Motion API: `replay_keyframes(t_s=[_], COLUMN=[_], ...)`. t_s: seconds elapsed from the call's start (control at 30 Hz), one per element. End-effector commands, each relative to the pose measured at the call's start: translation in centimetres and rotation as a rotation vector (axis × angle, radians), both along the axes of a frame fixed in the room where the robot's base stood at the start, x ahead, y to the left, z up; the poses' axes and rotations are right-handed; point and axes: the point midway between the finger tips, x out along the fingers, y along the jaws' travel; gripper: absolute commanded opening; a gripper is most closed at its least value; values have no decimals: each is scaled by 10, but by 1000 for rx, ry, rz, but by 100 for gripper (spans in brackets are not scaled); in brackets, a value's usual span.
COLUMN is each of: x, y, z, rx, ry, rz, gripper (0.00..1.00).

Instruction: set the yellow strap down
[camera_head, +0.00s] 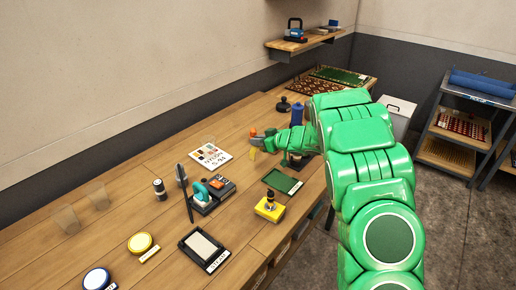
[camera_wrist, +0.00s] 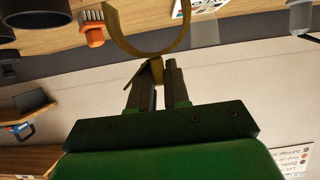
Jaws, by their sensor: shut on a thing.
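The yellow strap is a curved band forming a loop; in the wrist view the strap (camera_wrist: 128,48) reaches up past the top edge. My gripper (camera_wrist: 158,75) is shut on the strap's lower part, with the two dark fingers close together around it. In the head view my gripper (camera_head: 256,143) is over the middle of the wooden workbench (camera_head: 140,183), and a small yellow piece of the strap (camera_head: 253,154) shows just under it. I cannot tell whether the strap touches the bench.
A colour card (camera_head: 210,155), green board (camera_head: 282,181), yellow-based stamp (camera_head: 269,207) and dark device with a teal handle (camera_head: 211,193) stand around. Bare bench lies left of the card. A shelf (camera_head: 303,42) hangs above.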

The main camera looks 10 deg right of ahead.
Motion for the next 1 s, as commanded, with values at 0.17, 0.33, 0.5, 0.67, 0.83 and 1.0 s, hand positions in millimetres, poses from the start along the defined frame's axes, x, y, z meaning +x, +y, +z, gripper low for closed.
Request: replay_keyframes(t_s=[0.17, 0.33, 0.5, 0.67, 0.83, 1.0], x=[3, 6, 6, 6, 6, 6], y=[0, 1, 1, 0, 0, 0], z=[-4, -19, -36, -38, -39, -41], rx=[1, 2, 2, 1, 0, 0], ry=[1, 4, 2, -1, 0, 0], rz=[1, -1, 0, 0, 0, 0], gripper=[0, 0, 0, 0, 0, 27])
